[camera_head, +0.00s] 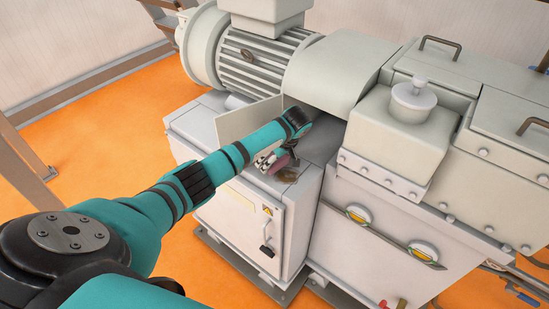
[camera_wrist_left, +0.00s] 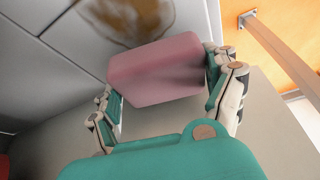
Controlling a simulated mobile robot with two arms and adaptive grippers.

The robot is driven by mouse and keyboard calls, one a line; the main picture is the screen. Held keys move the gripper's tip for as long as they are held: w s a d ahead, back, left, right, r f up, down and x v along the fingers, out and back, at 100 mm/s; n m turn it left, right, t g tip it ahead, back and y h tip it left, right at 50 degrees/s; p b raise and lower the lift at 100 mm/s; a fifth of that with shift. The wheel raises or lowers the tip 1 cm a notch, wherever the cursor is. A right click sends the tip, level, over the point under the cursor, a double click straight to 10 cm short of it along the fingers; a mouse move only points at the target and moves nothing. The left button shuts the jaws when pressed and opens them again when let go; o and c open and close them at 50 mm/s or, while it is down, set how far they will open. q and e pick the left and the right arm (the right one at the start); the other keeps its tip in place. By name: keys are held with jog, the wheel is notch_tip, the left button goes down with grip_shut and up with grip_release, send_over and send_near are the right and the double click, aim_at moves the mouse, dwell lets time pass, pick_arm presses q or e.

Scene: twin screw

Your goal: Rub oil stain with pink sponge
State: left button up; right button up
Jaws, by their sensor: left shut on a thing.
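The pink sponge (camera_wrist_left: 157,70) is held between the two fingers of my left gripper (camera_wrist_left: 163,88) in the left wrist view. In the head view my left gripper (camera_head: 275,161) is over the top of the white cabinet, and a small part of the pink sponge (camera_head: 284,160) shows beside the fingers. A brown oil stain (camera_wrist_left: 128,18) lies on the pale surface just beyond the sponge's far edge. I cannot tell whether the sponge touches the surface. My right gripper is not in view.
The white cabinet (camera_head: 238,215) has a front door with a dark handle. An upright pale panel (camera_head: 247,119) stands behind my left gripper. The machine's housing (camera_head: 320,130) is close on the right.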

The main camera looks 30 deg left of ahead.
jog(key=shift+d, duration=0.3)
pick_arm(q)
jog(key=shift+f+b, duration=0.5)
jog(key=shift+f, duration=0.6)
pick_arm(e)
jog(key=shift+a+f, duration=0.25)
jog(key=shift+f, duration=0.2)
pick_arm(q)
jog(key=shift+d+r, duration=0.1)
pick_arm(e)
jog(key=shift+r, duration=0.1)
